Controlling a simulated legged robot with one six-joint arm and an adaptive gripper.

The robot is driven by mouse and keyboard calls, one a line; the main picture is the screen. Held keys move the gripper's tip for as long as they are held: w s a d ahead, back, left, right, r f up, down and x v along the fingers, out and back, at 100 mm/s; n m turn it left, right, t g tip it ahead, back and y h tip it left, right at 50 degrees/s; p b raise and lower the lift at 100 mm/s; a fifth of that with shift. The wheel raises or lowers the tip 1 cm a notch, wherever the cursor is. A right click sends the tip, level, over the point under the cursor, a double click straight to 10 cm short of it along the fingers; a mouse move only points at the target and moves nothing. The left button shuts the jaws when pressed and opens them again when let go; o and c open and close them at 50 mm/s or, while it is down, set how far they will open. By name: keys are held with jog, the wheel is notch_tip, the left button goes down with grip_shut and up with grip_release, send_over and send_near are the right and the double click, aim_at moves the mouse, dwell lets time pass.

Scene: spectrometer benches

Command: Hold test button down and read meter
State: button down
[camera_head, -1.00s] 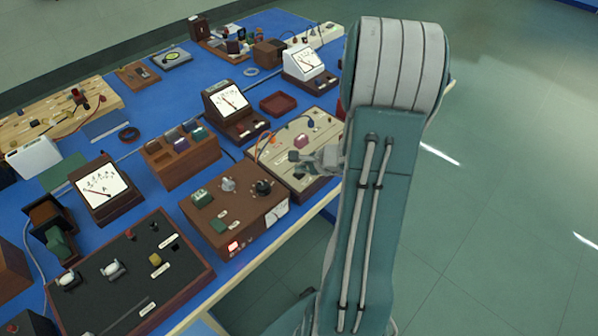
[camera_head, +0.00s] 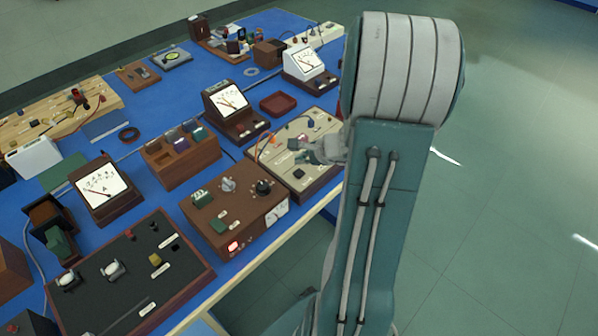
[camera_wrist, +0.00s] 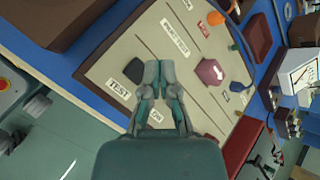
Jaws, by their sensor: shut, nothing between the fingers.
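The cream test panel (camera_head: 322,133) sits at the blue bench's front edge; it fills the middle of the wrist view (camera_wrist: 120,45). A black button (camera_wrist: 135,70) is beside the label TEST (camera_wrist: 118,89) and shows as a dark spot in the head view (camera_head: 297,173). My gripper (camera_wrist: 158,68) is shut and empty over the panel, just right of the button in the wrist view; I cannot tell its height. In the head view my gripper (camera_head: 303,157) is partly hidden by my arm. A brown-based meter (camera_head: 231,99) stands behind the panel, a white one (camera_head: 305,61) farther back.
A maroon knob (camera_wrist: 208,73) and an orange plug (camera_wrist: 235,46) rise from the panel near my gripper. A brown control box (camera_head: 235,208) stands left of the panel in the head view. A red tray (camera_head: 279,104) lies behind it.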

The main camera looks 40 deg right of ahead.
aim_at(301, 173)
jog(key=shift+r, duration=1.5)
jog(key=s+a+r+n+g+y, duration=0.1)
jog(key=a+r+n+g, duration=0.1)
jog(key=a+r+n, duration=0.35)
jog(key=s+a+r+n+g, duration=0.1)
jog(key=a+r+n, duration=0.2)
jog(key=a+n, duration=0.55)
jog(key=s+a+r+n+h, duration=0.3)
jog(key=s+a+r+n, duration=0.4)
jog(key=s+a+n, duration=0.2)
jog(key=s+a, duration=0.1)
jog(key=s, duration=0.1)
jog(key=shift+s+n+h, duration=0.3)
jog(key=shift+s+n, duration=0.05)
jog(key=shift+n, duration=0.05)
